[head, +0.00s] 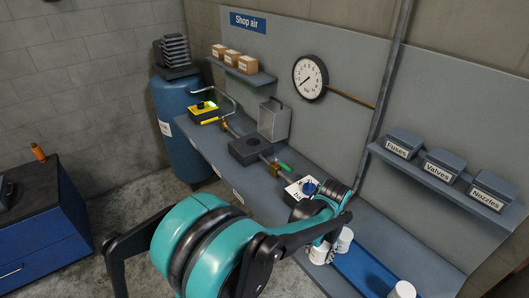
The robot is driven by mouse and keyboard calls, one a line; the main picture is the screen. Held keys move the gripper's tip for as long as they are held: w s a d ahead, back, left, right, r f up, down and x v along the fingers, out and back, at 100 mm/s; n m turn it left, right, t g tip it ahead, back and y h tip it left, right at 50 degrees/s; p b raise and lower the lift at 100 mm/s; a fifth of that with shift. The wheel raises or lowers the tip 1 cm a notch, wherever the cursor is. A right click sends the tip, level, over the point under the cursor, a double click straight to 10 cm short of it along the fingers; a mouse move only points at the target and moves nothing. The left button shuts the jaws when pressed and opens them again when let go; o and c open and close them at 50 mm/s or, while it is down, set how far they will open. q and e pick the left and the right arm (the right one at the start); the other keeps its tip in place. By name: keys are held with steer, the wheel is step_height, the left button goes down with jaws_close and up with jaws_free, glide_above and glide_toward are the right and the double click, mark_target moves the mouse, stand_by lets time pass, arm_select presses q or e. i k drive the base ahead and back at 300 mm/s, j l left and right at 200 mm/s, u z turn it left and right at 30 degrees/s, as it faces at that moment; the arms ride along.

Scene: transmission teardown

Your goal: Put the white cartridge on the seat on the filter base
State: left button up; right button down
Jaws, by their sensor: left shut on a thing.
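My left gripper (322,243) is over the workbench at the lower right, by the blue tray. It is shut on what looks like a white cartridge (318,254), largely hidden by the gripper. Another white cartridge (345,237) stands close beside it, and a third (403,290) is at the tray's near right, cut by the bottom edge. The filter base (250,150) looks like the dark block farther back on the bench, with a round dark seat on top and pipes at its sides. My right gripper is not in view.
The blue tray (365,270) lies on the bench. A yellow-black device (203,112) is farther back. A vertical pipe (383,100) rises nearby.

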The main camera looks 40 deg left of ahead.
mark_target(253, 141)
steer(key=i+j+u, duration=0.15)
steer(key=j+u, duration=0.3)
steer(key=i+j+u, duration=0.2)
steer(key=j+u, duration=0.2)
steer(key=i+j+u, duration=0.25)
steer(key=u, duration=0.2)
steer(key=i+j+u, duration=0.25)
steer(key=u, duration=0.15)
steer(key=i+j+u, duration=0.15)
steer(key=i+u, duration=0.3)
steer(key=i+z, duration=0.3)
steer(key=i+j+z, duration=0.3)
steer(key=l, duration=0.1)
